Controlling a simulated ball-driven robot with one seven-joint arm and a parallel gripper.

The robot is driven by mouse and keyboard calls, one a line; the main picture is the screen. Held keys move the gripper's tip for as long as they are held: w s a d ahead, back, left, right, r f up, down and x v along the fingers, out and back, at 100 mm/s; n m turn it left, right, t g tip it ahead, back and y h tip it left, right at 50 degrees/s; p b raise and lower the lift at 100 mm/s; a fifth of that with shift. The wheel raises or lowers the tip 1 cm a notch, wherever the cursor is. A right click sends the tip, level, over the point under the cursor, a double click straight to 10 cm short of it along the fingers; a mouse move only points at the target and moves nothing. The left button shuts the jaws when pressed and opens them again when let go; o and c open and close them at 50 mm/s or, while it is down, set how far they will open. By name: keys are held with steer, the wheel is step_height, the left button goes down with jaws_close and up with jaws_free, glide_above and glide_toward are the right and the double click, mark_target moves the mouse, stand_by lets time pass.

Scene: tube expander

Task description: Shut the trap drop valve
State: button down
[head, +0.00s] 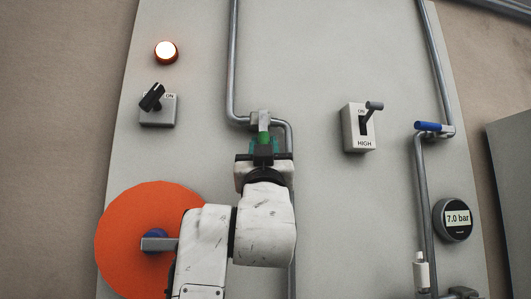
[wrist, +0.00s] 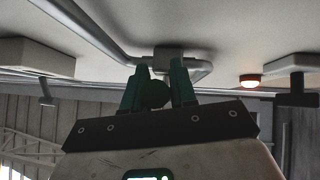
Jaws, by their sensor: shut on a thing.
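The fingers hide part of the handle. A second valve with a blue lever (head: 432,126) is on the right pipe, its lever lying roughly level. No label tells which one is the trap drop valve.
A lit lamp (head: 166,52) and a black rotary switch (head: 152,98) are upper left. An orange disc (head: 125,238) is lower left, partly behind my arm. A HIGH toggle switch (head: 358,128) is right of my gripper. A gauge (head: 455,219) reads 7.0 bar.

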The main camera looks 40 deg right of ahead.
steer(key=shift+w+a+m, duration=0.1)
steer(key=shift+w+m, duration=0.05)
steer(key=shift+m, duration=0.35)
steer(key=c, duration=1)
jaws_free()
steer(key=shift+f, duration=0.15)
steer(key=b+v, duration=0.2)
steer(key=v, duration=0.8)
steer(key=shift+a+f, duration=0.15)
steer(key=shift+a, duration=0.15)
steer(key=shift+s, duration=0.2)
